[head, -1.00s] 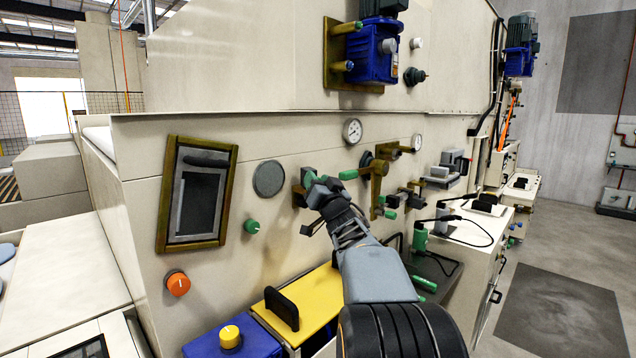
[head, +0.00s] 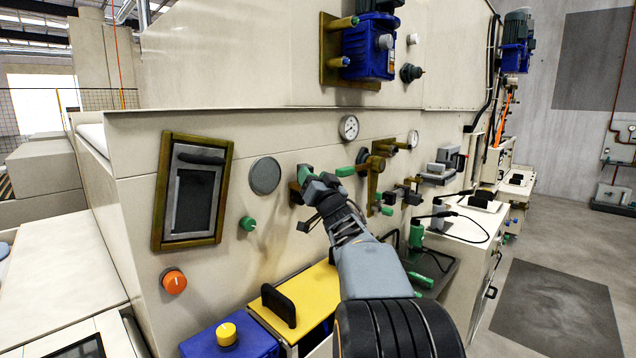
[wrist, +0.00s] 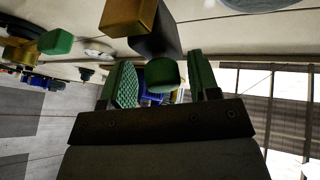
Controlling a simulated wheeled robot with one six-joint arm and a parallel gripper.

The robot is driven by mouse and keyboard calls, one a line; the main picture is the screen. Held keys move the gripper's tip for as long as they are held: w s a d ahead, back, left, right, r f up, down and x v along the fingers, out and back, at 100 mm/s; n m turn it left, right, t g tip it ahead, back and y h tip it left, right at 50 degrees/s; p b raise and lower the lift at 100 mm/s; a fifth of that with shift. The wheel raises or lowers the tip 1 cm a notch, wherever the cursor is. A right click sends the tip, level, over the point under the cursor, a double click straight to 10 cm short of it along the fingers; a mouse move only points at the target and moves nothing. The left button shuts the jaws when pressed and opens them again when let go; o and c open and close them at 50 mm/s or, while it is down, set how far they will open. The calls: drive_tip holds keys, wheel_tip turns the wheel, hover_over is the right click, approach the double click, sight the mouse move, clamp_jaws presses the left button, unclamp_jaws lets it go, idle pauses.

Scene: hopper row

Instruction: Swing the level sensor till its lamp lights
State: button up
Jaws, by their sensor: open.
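The device at my gripper, which I take to be the level sensor, has a brass plate (head: 295,192) on the beige hopper wall. In the wrist view it shows as a brass block (wrist: 127,15), a black body (wrist: 155,41) and a green grip (wrist: 162,76). My gripper (head: 311,182) is at this device. In the wrist view its green-padded fingers (wrist: 163,68) are open, one on either side of the green grip, with gaps visible. My gripper hides much of the device in the head view. I cannot make out a lamp on it.
A brass lever fitting (head: 373,180) with a green handle is close on the right. A round grey disc (head: 265,175), a green knob (head: 247,224) and a framed window (head: 194,195) are to the left. A yellow box (head: 305,300) with a black handle sits below.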

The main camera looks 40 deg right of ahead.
drive_tip(key=b+v, duration=0.3)
drive_tip(key=v, duration=1)
drive_tip(key=shift+s+a+b, duration=0.15)
drive_tip(key=shift+s+b, duration=0.2)
drive_tip(key=shift+b, duration=0.05)
drive_tip(key=w+d+r+n+y+p, duration=0.1)
drive_tip(key=w+n+p, duration=0.1)
drive_tip(key=w+n, duration=0.1)
drive_tip(key=w+r+n+y+p, duration=0.1)
drive_tip(key=w+n+p, duration=0.1)
drive_tip(key=w, duration=0.3)
drive_tip(key=w+d+r+n+y+p, duration=0.1)
drive_tip(key=w+r+n+y+p, duration=0.1)
drive_tip(key=w+n, duration=0.2)
drive_tip(key=shift+w+d+n, duration=0.3)
drive_tip(key=shift+w+n, duration=0.1)
drive_tip(key=shift+n, duration=0.1)
